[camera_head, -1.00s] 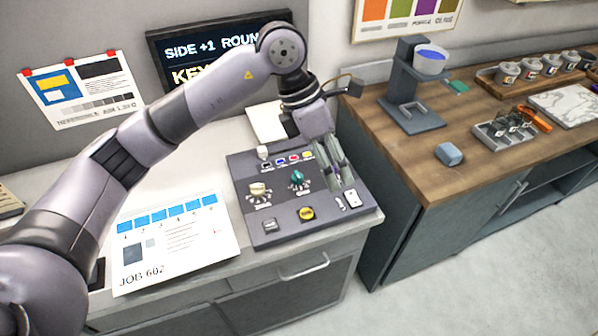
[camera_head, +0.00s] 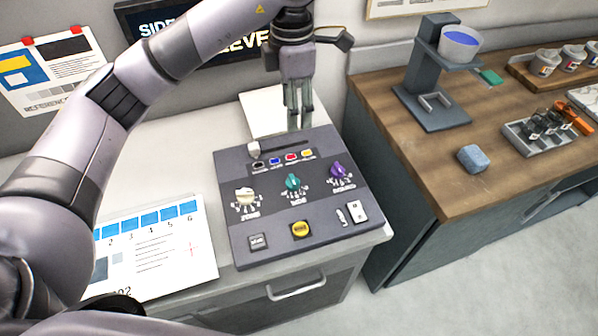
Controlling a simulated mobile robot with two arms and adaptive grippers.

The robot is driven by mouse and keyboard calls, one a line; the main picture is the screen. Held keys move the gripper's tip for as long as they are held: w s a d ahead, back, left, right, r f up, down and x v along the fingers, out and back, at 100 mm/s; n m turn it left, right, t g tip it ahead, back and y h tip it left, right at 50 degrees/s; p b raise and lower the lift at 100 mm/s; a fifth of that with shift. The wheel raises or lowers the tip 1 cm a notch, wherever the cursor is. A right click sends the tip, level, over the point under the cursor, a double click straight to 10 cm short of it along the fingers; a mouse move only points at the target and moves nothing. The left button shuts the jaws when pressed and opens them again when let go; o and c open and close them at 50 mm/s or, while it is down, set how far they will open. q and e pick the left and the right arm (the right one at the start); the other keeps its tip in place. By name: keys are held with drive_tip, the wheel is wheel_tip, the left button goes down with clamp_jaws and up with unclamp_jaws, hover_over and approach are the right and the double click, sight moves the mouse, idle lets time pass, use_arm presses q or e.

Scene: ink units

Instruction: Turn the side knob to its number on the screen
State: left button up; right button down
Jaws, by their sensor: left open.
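A dark control panel (camera_head: 317,225) on the counter bears three knobs in a row: a cream one (camera_head: 244,196) left, a teal one (camera_head: 293,182) in the middle and a purple one (camera_head: 338,170) right. Their labels are too small to read surely. The wall screen (camera_head: 222,48) shows "SIDE" above and "EVE" below; my left arm hides the rest. My left gripper (camera_head: 299,122) points down, open and empty, near the panel's back edge, apart from the knobs. My right gripper is not in view.
The panel also has a small white lever (camera_head: 254,149), several coloured buttons, a yellow button (camera_head: 300,230) and a white switch (camera_head: 358,211). A job sheet (camera_head: 165,255) lies left. A wooden counter (camera_head: 420,175) with a dispenser stand (camera_head: 425,85) stands right across a gap.

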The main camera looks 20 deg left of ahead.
use_arm(q)
drive_tip(key=b, duration=0.4)
hover_over(295, 178)
wheel_tip(295, 178, down, 5)
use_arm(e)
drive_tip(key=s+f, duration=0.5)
use_arm(q)
wheel_tip(295, 178, down, 16)
drive_tip(key=p, duration=0.3)
drive_tip(key=shift+f+p, duration=0.15)
drive_tip(key=shift+p, duration=0.15)
drive_tip(key=shift+f, duration=0.6)
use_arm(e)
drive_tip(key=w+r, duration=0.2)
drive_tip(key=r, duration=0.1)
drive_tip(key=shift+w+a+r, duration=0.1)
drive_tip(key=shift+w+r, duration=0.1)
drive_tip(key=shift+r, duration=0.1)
use_arm(q)
drive_tip(key=shift+c, duration=0.5)
drive_tip(key=c, duration=1.1)
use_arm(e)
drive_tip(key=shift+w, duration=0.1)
